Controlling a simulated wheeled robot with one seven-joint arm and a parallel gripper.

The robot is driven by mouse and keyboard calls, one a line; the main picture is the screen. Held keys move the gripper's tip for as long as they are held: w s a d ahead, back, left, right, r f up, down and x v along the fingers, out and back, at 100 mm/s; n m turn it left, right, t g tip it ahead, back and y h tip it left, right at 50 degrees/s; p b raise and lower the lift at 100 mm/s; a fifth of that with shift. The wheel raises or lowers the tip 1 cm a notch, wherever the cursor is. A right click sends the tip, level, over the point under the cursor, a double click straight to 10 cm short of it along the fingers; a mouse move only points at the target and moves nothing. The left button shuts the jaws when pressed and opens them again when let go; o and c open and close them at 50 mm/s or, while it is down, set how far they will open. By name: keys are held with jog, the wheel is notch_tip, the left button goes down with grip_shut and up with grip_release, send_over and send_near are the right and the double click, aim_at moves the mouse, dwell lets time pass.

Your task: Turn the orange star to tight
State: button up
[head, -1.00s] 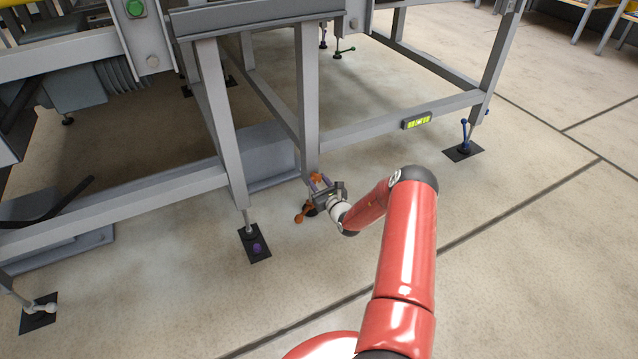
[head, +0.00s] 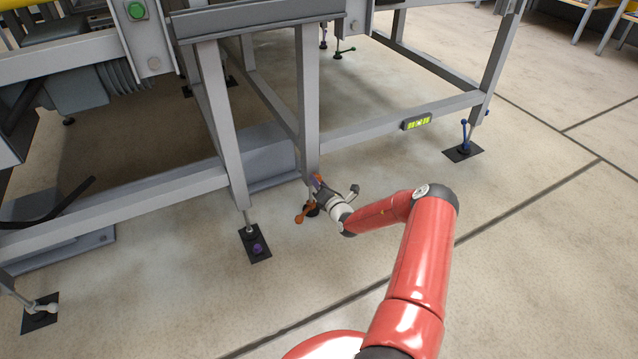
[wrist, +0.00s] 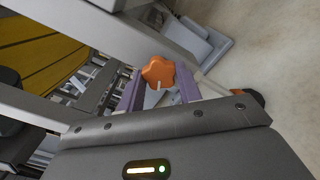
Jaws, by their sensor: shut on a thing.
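The orange star (wrist: 158,71), a lobed knob with a pale mark, shows in the wrist view between the purple fingers of my gripper (wrist: 159,84). My gripper is shut on it. In the head view my gripper (head: 319,183) is at the lower end of a grey frame leg, and the star is mostly hidden by the fingers. An orange lever (head: 305,213) sticks out just below my gripper, by that leg's foot.
A purple knob (head: 257,248) sits on a black foot plate to the left. A blue lever (head: 465,134) stands on another foot at right. A level (head: 416,122) is on the lower grey rail. The floor at right is clear.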

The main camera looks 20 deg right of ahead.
jog(key=m+b, duration=0.1)
jog(key=m, duration=2.1)
jog(key=shift+m, duration=0.4)
dwell(0.3)
jog(key=o, duration=1)
jog(key=shift+r, duration=0.1)
jog(key=s+p, duration=0.1)
jog(key=s, duration=0.6)
jog(key=shift+s+d, duration=0.15)
jog(key=shift+s, duration=0.25)
